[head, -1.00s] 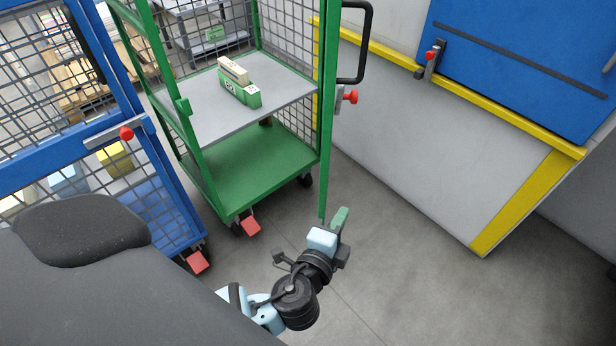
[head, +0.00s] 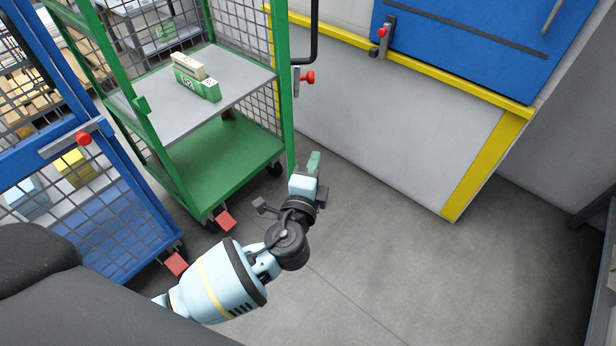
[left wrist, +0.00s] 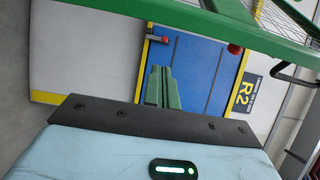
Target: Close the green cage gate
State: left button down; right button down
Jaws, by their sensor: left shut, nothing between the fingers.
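The green cage (head: 225,165) stands at the upper left in the head view, with its front open and its grey shelf visible. A green upright (head: 281,90) at its right looks like the gate's frame seen edge-on, with a red-knobbed latch (head: 307,77) beside it. My left gripper (head: 314,160) is shut and empty, just right of this upright's lower end. I cannot tell whether they touch. In the left wrist view the green fingertips (left wrist: 162,88) are together. A green bar (left wrist: 200,22) and a red knob (left wrist: 235,49) show above them. My right gripper is not in view.
A blue cage (head: 115,225) with a red knob stands at the left. Green and cream blocks (head: 195,80) lie on the shelf. A grey panel edged in yellow (head: 400,130) and a blue panel (head: 470,45) stand behind. The grey floor (head: 420,280) at right is clear.

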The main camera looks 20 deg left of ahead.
pick_arm(q)
jog(key=a, duration=0.2)
jog(key=w+a, duration=0.1)
jog(key=a, duration=0.1)
jog(key=shift+w, duration=0.2)
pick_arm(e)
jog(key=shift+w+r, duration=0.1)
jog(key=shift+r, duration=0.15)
